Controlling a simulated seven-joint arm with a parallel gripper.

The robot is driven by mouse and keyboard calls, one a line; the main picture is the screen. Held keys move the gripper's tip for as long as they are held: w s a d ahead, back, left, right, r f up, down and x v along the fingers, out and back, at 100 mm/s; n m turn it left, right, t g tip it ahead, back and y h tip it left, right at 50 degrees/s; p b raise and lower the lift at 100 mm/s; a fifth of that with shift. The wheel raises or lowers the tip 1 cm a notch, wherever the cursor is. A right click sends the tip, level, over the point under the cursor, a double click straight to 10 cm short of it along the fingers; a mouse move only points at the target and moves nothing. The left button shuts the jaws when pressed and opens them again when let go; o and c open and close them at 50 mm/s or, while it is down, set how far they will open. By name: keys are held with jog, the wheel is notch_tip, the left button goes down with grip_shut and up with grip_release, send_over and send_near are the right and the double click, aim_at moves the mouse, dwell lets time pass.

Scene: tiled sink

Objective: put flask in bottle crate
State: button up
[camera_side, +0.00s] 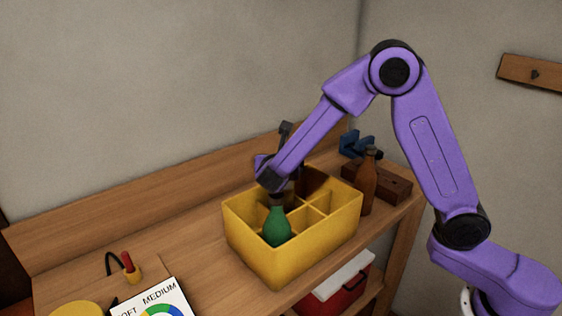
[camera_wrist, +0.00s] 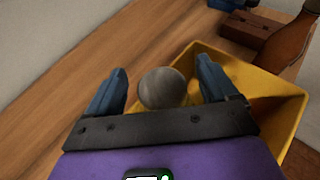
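A green flask (camera_side: 277,226) is upright inside the front-left part of the yellow bottle crate (camera_side: 291,263). The crate's front wall hides its base, so I cannot tell whether it rests on the floor. My gripper (camera_side: 278,196) is right above the flask, at its neck. In the wrist view, a round grey top (camera_wrist: 163,88), which seems to be the flask's, sits between the two fingers of my gripper (camera_wrist: 162,82). A narrow gap shows on each side of it, so the fingers look open around it. The crate (camera_wrist: 285,97) also shows there.
A brown bottle (camera_side: 367,182) stands right behind the crate, near a dark brown block (camera_side: 394,184) and a blue object (camera_side: 357,144). A white sign with a coloured wheel (camera_side: 154,304) and a red-handled item (camera_side: 129,266) are at left.

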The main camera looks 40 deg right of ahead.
jog(key=shift+r, duration=0.15)
jog(key=shift+r, duration=0.25)
jog(key=r+v, duration=0.1)
jog(key=v, duration=1.1)
jog(key=s+d+f+m+g+y, duration=0.2)
jog(key=s+d+m+g+y, duration=0.1)
jog(key=s, duration=0.6)
jog(key=s+d+f+m+g+y, duration=0.2)
jog(key=s+m, duration=0.4)
jog(key=s, duration=0.4)
jog(key=s+d+f+m+g+y, duration=0.3)
jog(key=s+d+m+g+y, duration=0.1)
jog(key=s, duration=0.6)
jog(key=shift+d+m+y, duration=0.5)
jog(key=shift+d+m, duration=0.1)
jog(key=shift+m, duration=0.1)
